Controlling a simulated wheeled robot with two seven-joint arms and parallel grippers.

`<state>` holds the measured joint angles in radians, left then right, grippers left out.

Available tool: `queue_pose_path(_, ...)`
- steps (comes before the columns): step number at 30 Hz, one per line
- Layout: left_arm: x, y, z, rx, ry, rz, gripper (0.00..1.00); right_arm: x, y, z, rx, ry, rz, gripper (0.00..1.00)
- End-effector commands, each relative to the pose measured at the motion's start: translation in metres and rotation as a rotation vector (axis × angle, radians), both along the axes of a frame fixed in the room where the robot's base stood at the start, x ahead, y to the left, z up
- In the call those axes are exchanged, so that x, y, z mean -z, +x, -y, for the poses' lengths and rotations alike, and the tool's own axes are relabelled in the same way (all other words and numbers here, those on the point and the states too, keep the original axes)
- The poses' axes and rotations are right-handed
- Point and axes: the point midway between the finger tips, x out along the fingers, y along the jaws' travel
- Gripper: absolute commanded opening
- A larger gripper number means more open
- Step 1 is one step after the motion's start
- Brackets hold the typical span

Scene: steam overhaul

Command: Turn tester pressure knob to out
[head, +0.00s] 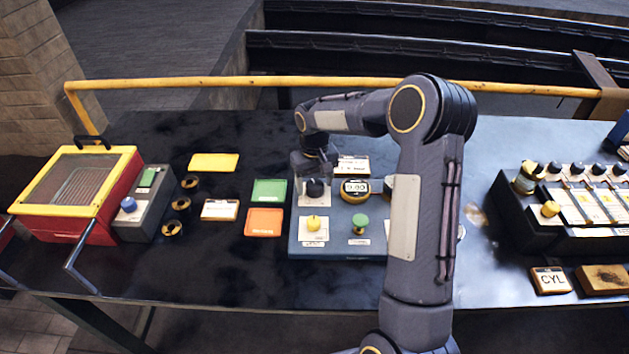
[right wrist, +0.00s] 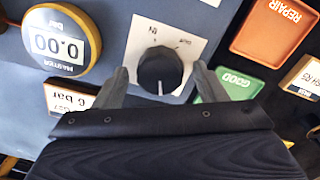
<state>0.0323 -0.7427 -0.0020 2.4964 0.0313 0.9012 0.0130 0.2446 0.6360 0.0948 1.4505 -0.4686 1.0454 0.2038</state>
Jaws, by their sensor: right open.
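The tester (head: 340,250) is a blue-grey panel in the middle of the table. Its black pressure knob (right wrist: 159,68) sits on a white plate marked IN and OUT, and also shows in the head view (head: 315,188). In the right wrist view the knob's white line points down, towards my gripper, away from both marks. My right gripper (right wrist: 161,72) is open, with one finger on each side of the knob; I cannot tell whether they touch it. In the head view the gripper (head: 314,168) is over the knob. My left gripper is not in view.
The master gauge (right wrist: 62,42) beside the knob reads 0.00 bar. A yellow knob (head: 313,223) and a green knob (head: 360,222) are in front. Green (head: 269,190) and orange (head: 264,222) trays lie left of the tester. A black valve rack (head: 530,225) stands right.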

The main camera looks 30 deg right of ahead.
Motion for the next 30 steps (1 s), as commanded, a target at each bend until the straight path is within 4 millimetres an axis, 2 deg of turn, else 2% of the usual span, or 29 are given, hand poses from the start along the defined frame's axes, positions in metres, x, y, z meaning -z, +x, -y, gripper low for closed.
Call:
queue_pose_path(3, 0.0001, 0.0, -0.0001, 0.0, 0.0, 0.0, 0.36, 0.0, -0.0001, 0.0, 0.0, 0.0, 0.0, 0.65)
queue_pose_path(13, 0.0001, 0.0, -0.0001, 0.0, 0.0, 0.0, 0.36, -0.0003, -0.0001, -0.0001, 0.0, 0.0, 0.0, 0.22)
queue_pose_path(23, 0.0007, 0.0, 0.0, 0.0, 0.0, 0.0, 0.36, -0.0004, 0.0, -0.0001, -0.042, 0.0, 0.0, 0.2)
queue_pose_path(30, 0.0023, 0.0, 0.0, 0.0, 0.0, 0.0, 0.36, -0.0003, 0.0001, -0.0002, -0.184, 0.001, 0.0, 0.2)
